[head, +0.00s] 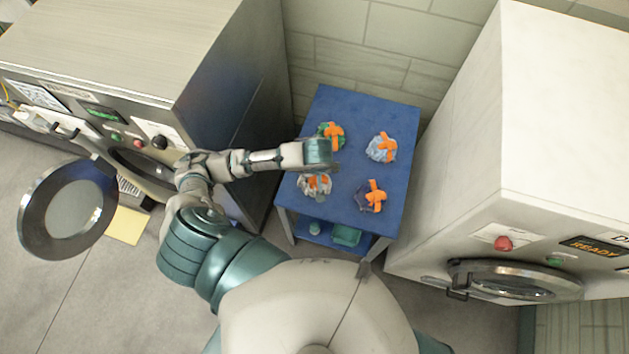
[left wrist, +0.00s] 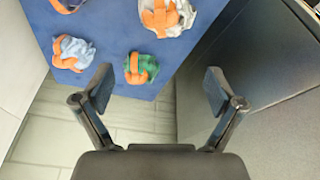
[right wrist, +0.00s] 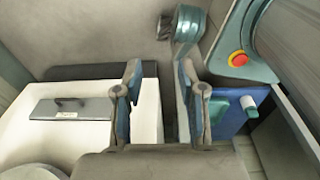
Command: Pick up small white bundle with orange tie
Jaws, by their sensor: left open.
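The small white bundle with an orange tie (head: 317,185) lies on the near left part of the blue table (head: 346,108). In the left wrist view the white bundle (left wrist: 183,17) is at the top edge, partly cut off. My left gripper (left wrist: 160,82) is open and empty, its fingers wide apart. In the head view the left hand hangs over the table's left side, between the white and green bundles, with its fingers hidden. My right gripper (right wrist: 160,72) has its fingers apart with nothing between them, away from the bundles.
A green bundle (head: 325,131), a light blue one (head: 376,153) and a dark blue one (head: 362,195), all orange-tied, share the tabletop. A machine with an open round door (head: 68,209) stands left; a white machine (head: 560,110) stands right. A wall is behind the table.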

